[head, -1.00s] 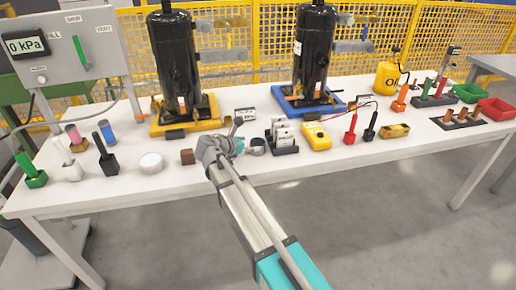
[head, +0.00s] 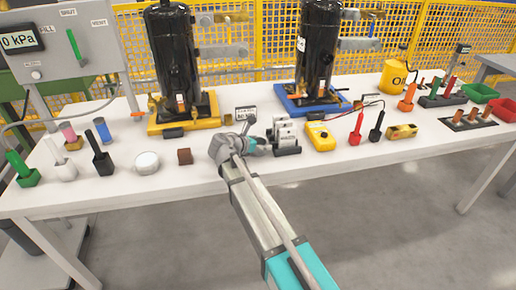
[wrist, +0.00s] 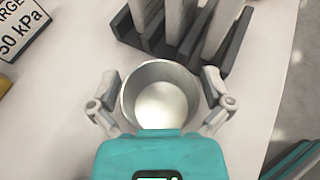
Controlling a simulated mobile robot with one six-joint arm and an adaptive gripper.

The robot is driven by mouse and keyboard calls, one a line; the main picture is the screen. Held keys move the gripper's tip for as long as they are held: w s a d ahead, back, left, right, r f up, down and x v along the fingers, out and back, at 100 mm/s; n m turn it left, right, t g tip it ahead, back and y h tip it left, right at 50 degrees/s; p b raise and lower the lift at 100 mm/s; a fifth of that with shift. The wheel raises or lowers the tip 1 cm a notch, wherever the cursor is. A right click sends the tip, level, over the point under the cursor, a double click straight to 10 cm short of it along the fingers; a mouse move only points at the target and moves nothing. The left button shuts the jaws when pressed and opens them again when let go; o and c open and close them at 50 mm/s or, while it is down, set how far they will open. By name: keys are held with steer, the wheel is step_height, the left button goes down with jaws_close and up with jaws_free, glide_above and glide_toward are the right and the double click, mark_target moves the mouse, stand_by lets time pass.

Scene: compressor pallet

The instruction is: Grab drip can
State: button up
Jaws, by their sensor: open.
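The drip can, a round open metal can with a pale inside (wrist: 160,104), stands on the white table (head: 215,182). In the wrist view my gripper (wrist: 161,80) is open, with one finger on each side of the can. Whether the fingers touch its wall I cannot tell. In the head view my gripper (head: 254,147) is low over the table near its front edge, and it mostly hides the can.
A dark rack (wrist: 222,52) with upright pale pieces stands just beyond the can. A yellow meter (head: 321,137) is right of it. A brown block (head: 184,156) and a white round piece (head: 146,162) lie to the left.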

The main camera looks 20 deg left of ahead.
steer(key=shift+c, duration=0.3)
steer(key=c, duration=1)
steer(key=shift+r, duration=0.1)
step_height(320, 180, up, 2)
steer(key=p, duration=0.2)
steer(key=shift+r+p, duration=0.25)
steer(key=shift+p, duration=0.15)
steer(key=shift+s+d+r+p, duration=1.3)
steer(key=shift+s+r+p, duration=0.4)
steer(key=shift+s, duration=0.25)
steer(key=shift+s+d+r+p, duration=1.25)
steer(key=shift+s+r+p, duration=0.5)
steer(key=shift+s, duration=0.2)
steer(key=shift+s+d+r+p, duration=1.3)
steer(key=shift+s+r+p, duration=0.4)
steer(key=shift+s, duration=0.25)
